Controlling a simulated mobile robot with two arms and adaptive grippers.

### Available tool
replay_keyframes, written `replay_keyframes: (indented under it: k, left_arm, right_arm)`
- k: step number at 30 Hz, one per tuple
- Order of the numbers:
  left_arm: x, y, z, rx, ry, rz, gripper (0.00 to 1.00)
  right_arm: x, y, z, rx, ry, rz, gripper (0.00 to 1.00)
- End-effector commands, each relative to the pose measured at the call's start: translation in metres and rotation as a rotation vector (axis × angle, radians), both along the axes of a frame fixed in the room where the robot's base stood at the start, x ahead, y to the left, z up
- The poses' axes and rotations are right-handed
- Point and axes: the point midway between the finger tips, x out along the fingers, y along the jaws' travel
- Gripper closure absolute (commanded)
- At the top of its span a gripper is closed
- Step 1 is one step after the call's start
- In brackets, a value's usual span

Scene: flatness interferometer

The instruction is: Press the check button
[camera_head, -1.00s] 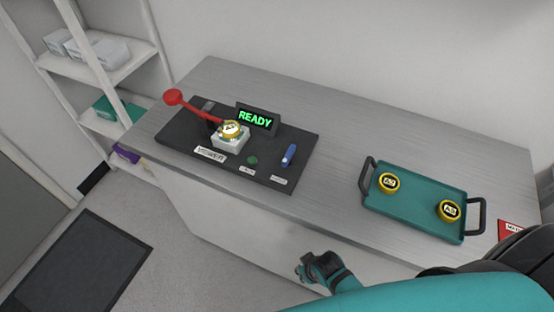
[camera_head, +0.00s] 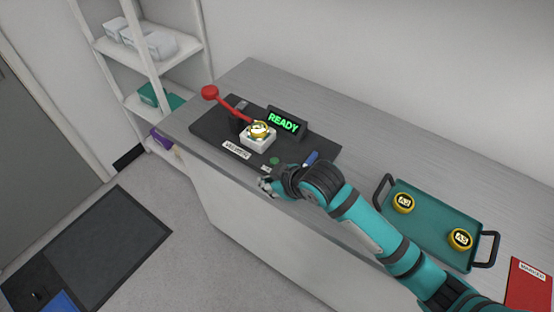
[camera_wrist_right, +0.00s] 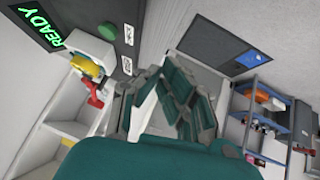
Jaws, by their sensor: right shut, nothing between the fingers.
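A small round green button (camera_head: 275,160) sits on the dark instrument panel (camera_head: 215,127), with a small label in front of it too small to read. My right gripper (camera_head: 266,184) is shut and empty, at the panel's front edge, just in front of the green button and apart from it in the picture. Its fingers (camera_wrist_right: 163,75) also show in the right wrist view. The display (camera_head: 284,122) reads READY in green. A gold-rimmed disc (camera_head: 260,129) sits on a white block (camera_head: 258,144), and a red-knobbed lever (camera_head: 210,92) reaches toward it. My left gripper is not in view.
A blue switch (camera_head: 311,157) stands right of the green button, close to my right wrist. A teal tray (camera_head: 432,225) with two gold discs lies on the counter at right. A red labelled card (camera_head: 528,284) lies farther right. Shelves (camera_head: 165,55) stand at left.

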Motion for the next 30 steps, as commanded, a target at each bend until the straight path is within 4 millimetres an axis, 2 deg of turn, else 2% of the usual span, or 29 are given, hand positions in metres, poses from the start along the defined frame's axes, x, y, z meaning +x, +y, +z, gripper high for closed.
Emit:
replay_keyframes:
  k: [1, 5, 12, 18, 30]
  left_arm:
    - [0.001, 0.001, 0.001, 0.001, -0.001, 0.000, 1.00]
    - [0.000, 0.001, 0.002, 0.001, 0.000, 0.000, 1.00]
    - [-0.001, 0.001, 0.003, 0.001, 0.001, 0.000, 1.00]
    - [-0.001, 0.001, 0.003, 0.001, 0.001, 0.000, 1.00]
    - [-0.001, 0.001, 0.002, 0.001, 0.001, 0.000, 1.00]
  right_arm:
    - [0.017, 0.005, 0.013, -0.029, -0.046, 0.048, 1.00]
    - [0.049, 0.014, 0.035, -0.099, -0.128, 0.149, 1.00]
    - [0.096, 0.007, 0.066, -0.209, -0.224, 0.237, 1.00]
    - [0.110, 0.001, 0.075, -0.243, -0.250, 0.254, 1.00]
    - [0.111, 0.001, 0.075, -0.244, -0.250, 0.255, 1.00]
